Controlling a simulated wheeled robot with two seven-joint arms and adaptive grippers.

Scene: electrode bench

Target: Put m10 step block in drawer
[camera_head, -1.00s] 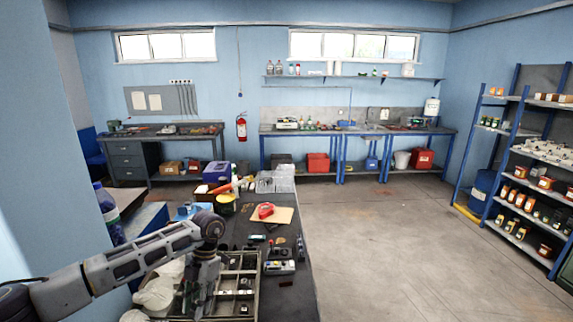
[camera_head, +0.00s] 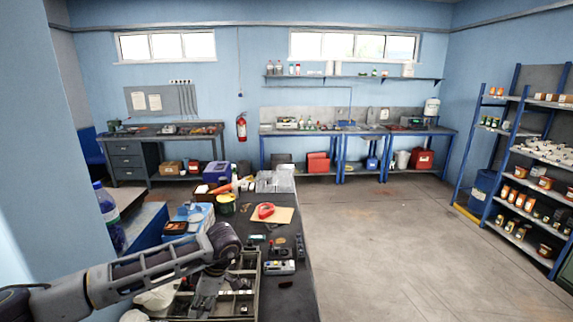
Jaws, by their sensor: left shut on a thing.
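The drawer (camera_head: 256,276) is an open, compartmented tray at the front left of the near bench, with small dark parts in it. My left arm reaches in from the left, and my left gripper (camera_head: 203,299) points down over the tray's left part. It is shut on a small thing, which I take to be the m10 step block. My own fingers and arm largely hide that thing, and its shape is unclear. I cannot tell whether it touches the tray. My right gripper is not in view.
A grey device (camera_head: 280,267) and small parts lie right of the tray. A red item (camera_head: 265,211) sits on a tan board (camera_head: 283,215) farther back. A blue-capped bottle (camera_head: 107,215) stands left. Open floor (camera_head: 400,250) lies to the right.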

